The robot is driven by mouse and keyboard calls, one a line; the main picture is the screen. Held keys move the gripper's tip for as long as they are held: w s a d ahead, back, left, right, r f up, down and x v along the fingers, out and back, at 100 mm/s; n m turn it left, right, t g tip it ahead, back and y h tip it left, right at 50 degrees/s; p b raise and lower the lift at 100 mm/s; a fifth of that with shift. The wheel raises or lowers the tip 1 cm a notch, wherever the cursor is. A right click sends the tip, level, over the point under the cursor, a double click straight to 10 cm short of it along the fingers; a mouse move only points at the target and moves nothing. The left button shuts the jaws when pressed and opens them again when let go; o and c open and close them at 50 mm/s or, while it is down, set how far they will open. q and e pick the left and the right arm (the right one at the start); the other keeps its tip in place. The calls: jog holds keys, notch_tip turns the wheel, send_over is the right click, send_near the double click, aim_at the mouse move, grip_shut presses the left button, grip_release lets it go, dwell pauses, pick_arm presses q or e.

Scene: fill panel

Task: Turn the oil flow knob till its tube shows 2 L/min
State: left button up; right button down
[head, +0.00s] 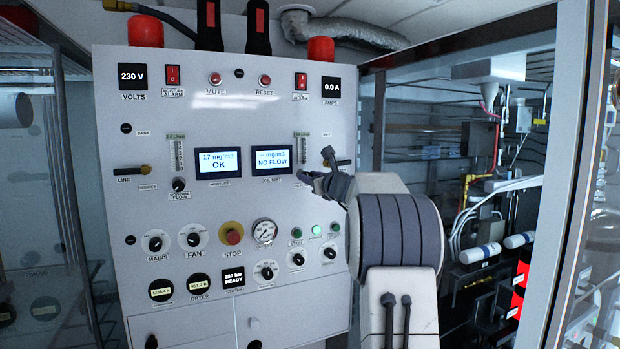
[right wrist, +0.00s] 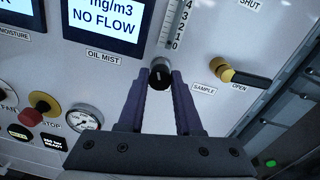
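The oil flow knob (right wrist: 160,77) is a small black knob under the oil side's scaled tube (right wrist: 178,20). The tube also shows in the head view (head: 302,149), where my right arm hides the knob. My right gripper (right wrist: 161,75) has its fingertips on either side of the knob, close to its sides. I cannot tell whether they press on it. The oil mist display (right wrist: 103,18) reads NO FLOW; its number is a dash in the head view (head: 271,160). I see no float clearly in the tube. My left gripper is not in view.
The sample valve (right wrist: 222,70), with a brass body and black handle (right wrist: 250,80), sits right of the knob. A pressure gauge (right wrist: 84,118) and red stop button (right wrist: 40,106) are at lower left. The moisture knob (head: 179,184) and its tube (head: 178,153) are further left.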

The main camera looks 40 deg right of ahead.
jog(key=shift+a+f+n+h+b, duration=0.1)
jog(key=shift+n+h+b, duration=0.05)
jog(key=shift+n+b, duration=2.7)
jog(key=shift+f+n+h+b, duration=0.15)
jog(key=shift+n+b, duration=1.8)
jog(key=shift+n, duration=1.8)
jog(key=shift+r, duration=0.15)
jog(key=c, duration=0.6)
grip_release()
